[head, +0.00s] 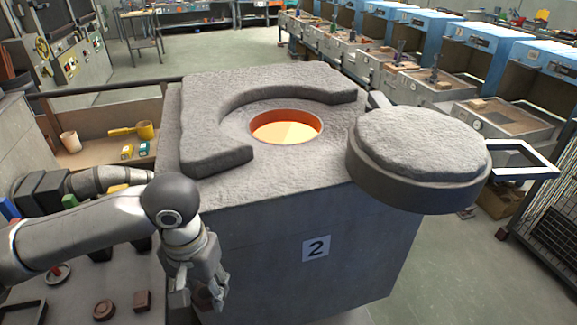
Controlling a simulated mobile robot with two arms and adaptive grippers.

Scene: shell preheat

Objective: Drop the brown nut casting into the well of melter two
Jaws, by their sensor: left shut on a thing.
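Melter two (318,246) is a grey block with a "2" plate on its front. Its round well (287,127) is uncovered and glows orange, with a raised rough collar around its back and left. Its thick round lid (420,150) is swung aside to the right. My left gripper (203,300) points down in front of the melter's left front side, below the top and away from the well. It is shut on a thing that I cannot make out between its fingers. I cannot tell whether that is the brown nut casting. My right gripper is out of view.
On the bench at lower left lie a round brown piece (103,309), a small brown block (141,300) and a dark tray (22,314). The lid's handle (525,160) juts right. Space above the well is clear.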

